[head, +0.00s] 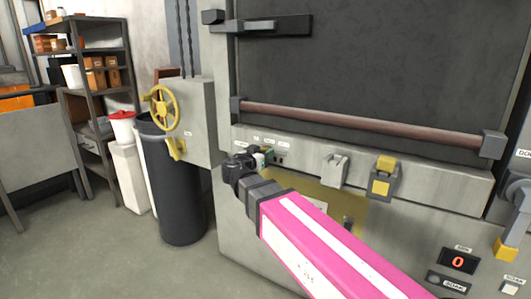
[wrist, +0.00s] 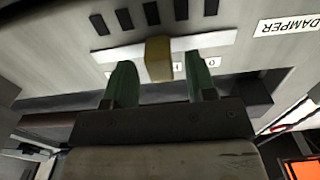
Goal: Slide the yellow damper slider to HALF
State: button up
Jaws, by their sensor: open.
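The yellow damper slider (wrist: 158,60) is a small block on a pale scale strip in the wrist view, near the strip's middle. My gripper (wrist: 160,78) is open, with one green finger on each side of the slider and a gap showing at each side. Marks show on the strip right of the slider, but I cannot read which setting it stands at. An upside-down DAMPER label (wrist: 287,26) is at the upper right. In the head view my gripper (head: 263,156) is at the furnace's lower front ledge and hides the slider.
A yellow handwheel (head: 161,108) sticks out on a grey box left of my gripper, above a dark bin (head: 178,190). Two latch-like fittings, one grey (head: 335,168) and one yellow (head: 381,187), stand right of my gripper. Dark vent slots (wrist: 124,19) lie beside the strip.

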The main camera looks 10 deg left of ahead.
jog(key=v, duration=0.9)
